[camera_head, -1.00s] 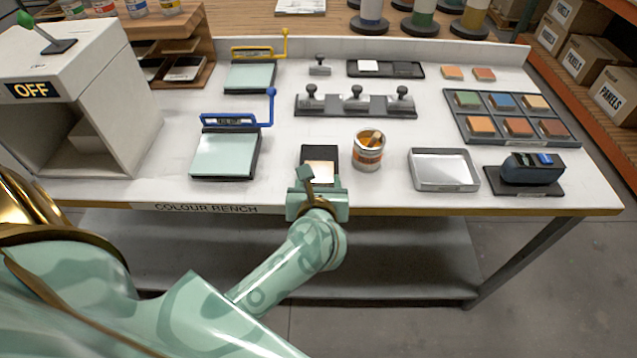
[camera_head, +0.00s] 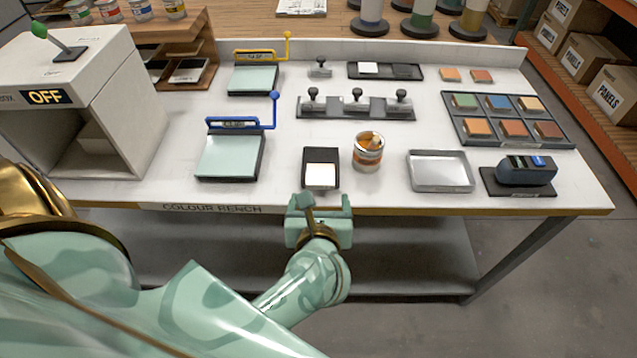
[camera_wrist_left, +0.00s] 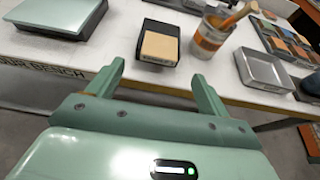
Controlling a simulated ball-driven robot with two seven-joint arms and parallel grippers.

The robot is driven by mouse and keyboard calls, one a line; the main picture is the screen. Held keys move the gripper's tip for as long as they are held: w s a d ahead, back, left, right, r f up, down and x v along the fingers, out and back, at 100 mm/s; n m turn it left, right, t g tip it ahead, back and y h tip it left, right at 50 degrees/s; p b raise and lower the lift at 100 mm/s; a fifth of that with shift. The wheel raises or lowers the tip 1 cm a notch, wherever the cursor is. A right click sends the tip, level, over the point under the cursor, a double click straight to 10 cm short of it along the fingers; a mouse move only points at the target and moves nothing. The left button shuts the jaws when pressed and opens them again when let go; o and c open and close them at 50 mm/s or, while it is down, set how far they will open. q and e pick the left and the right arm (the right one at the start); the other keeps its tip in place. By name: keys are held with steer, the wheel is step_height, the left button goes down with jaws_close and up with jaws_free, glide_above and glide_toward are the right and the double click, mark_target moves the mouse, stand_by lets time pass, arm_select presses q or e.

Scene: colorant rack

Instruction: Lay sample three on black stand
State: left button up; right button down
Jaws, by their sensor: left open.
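The black stand (camera_head: 314,154) is near the front edge of the bench. A flat square tile (camera_head: 320,176) lies on its front part; it looks bright white in the head view and tan in the left wrist view (camera_wrist_left: 158,46). I cannot read a number on it, so I cannot confirm that it is sample three. My left gripper (camera_head: 320,203) is open and empty, just in front of the stand and apart from the tile. Its two fingers (camera_wrist_left: 158,72) are spread in the left wrist view. My right gripper is not in view.
An orange-labelled can (camera_head: 368,155) stands right of the stand, with a metal tray (camera_head: 440,187) beyond it. A blue-handled panel device (camera_head: 230,157) is to the left. A rack of coloured tiles (camera_head: 461,129) is at right. Stamps (camera_head: 357,105) stand behind.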

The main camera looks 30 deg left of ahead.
arm_select(q)
steer(key=p+v, duration=0.1)
steer(key=v, duration=0.4)
steer(key=w+d+r+m+t+h, duration=0.2)
steer(key=w+m+t, duration=0.45)
steer(key=m, duration=1.05)
step_height(320, 180, down, 7)
steer(key=d+m+h, duration=0.3)
steer(key=m+h, duration=0.3)
steer(key=m, duration=0.5)
steer(key=s+a+f+m+g+h, duration=0.1)
steer(key=s+f+m+g, duration=0.45)
steer(key=f, duration=0.85)
steer(key=s+a+f+m+g+h, duration=0.1)
steer(key=s+f+m+g, duration=0.2)
steer(key=s+f+m, duration=0.7)
steer(key=s+a+f+m+g+y, duration=0.1)
steer(key=s+a+f+g, duration=0.3)
steer(key=s+f, duration=0.4)
steer(key=s+a+f+m+g+y, duration=0.1)
steer(key=s+a+f+g, duration=0.3)
steer(key=s+f, duration=0.4)
steer(key=s+a, duration=0.1)
steer(key=s, duration=0.6)
steer(key=shift+m+g+y, duration=0.35)
steer(key=shift+g+y, duration=0.05)
